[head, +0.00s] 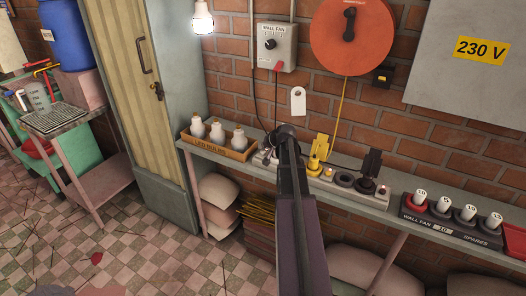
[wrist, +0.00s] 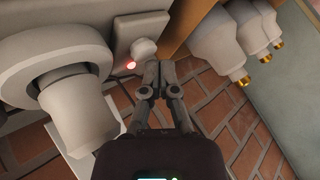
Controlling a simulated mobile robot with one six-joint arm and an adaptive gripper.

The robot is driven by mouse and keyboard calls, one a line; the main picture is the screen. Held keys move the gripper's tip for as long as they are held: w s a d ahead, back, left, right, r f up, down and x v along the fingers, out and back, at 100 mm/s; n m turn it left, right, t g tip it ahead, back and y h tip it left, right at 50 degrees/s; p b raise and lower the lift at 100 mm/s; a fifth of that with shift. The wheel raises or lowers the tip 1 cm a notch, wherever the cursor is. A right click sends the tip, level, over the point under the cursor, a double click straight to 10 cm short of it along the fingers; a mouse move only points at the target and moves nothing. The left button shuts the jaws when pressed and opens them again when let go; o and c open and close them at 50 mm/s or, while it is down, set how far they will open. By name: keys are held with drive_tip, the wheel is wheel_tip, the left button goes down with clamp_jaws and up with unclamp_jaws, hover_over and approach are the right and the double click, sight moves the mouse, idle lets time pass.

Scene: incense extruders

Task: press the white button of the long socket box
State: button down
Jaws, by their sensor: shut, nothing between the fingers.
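The long socket box (head: 345,190) lies on the wall shelf, with plugs and a dark ring along it; my arm hides part of it in the head view. In the wrist view, the white round button (wrist: 144,48) sits on the end plate of the box (wrist: 122,27), beside a small lit red lamp (wrist: 130,65). My gripper (wrist: 160,66) is shut and empty. Its fingertips are close beside the button, just to its lower right in the wrist view; I cannot tell whether they touch it. In the head view my gripper is mostly hidden behind my arm.
A large pale plug (wrist: 75,112) stands close to the fingers. The box of white LED bulbs (head: 220,146) is on the other side. The brick wall (head: 340,115) is behind, with a wall fan switch box (head: 275,47). A spares tray (head: 450,233) stands at right.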

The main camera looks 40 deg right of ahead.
sight(263, 152)
drive_tip(key=shift+r+p, duration=2.65)
drive_tip(key=shift+r, duration=0.25)
drive_tip(key=s+a+f+n+g+y+p, duration=0.1)
drive_tip(key=s+a+n+g+p, duration=0.2)
drive_tip(key=a, duration=1.4)
drive_tip(key=s+a+f+n+g+y+p, duration=0.1)
drive_tip(key=s+a+n+g, duration=0.35)
drive_tip(key=a, duration=1.25)
drive_tip(key=s+a+r+n+g+h, duration=0.1)
drive_tip(key=s+a+n, duration=0.1)
drive_tip(key=s+a, duration=0.7)
drive_tip(key=shift+g+h+p, duration=0.3)
drive_tip(key=shift+g+p, duration=0.05)
drive_tip(key=shift+p, duration=0.1)
drive_tip(key=shift+a+r, duration=0.1)
